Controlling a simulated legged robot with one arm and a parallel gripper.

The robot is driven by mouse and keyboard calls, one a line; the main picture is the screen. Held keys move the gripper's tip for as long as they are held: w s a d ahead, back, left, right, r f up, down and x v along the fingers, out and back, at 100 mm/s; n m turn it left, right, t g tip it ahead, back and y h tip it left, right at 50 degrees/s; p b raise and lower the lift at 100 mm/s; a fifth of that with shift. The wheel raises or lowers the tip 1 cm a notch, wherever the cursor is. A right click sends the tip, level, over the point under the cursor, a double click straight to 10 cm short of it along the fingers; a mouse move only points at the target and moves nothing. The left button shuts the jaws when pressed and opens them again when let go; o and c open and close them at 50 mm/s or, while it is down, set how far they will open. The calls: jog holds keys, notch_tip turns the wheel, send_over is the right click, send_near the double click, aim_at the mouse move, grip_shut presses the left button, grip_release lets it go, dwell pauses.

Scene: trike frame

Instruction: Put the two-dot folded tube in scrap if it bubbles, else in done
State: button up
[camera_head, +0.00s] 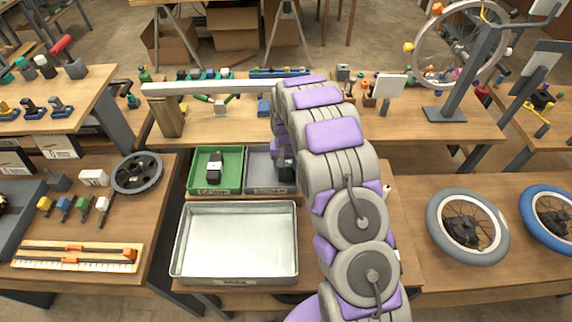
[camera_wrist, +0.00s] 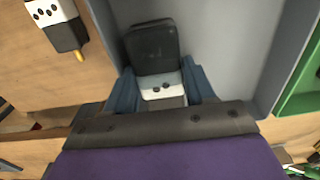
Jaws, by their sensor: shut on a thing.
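The two-dot folded tube (camera_wrist: 163,90) has a white band with two black dots and a dark folded part. My gripper (camera_wrist: 162,84) is shut on it, with a blue finger on each side of the white band. In the wrist view the tube is over the grey bin (camera_wrist: 225,45). I cannot tell whether it touches the bin floor. In the head view my arm hides most of the gripper, which is at the right part of the grey bin (camera_head: 258,181). The green bin (camera_head: 230,184) is beside it on the left. The bin labels are too small to read.
A black-and-white piece (camera_head: 214,166) stands in the green bin. A wide metal tray (camera_head: 235,275) lies in front of both bins. Another dotted tube (camera_wrist: 47,13) with a yellow tip is on the wood beside the grey bin. A beam (camera_head: 205,88) stands behind the bins.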

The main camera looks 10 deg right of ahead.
jog(key=shift+s+a+f, duration=0.15)
jog(key=shift+a+f, duration=0.15)
jog(key=o, duration=0.9)
jog(key=shift+s+a+f, duration=0.1)
jog(key=shift+a+f, duration=0.05)
jog(key=shift+a, duration=0.05)
jog(key=shift+o, duration=0.3)
jog(key=shift+s+f, duration=0.1)
jog(key=shift+f, duration=0.2)
jog(key=shift+r, duration=0.2)
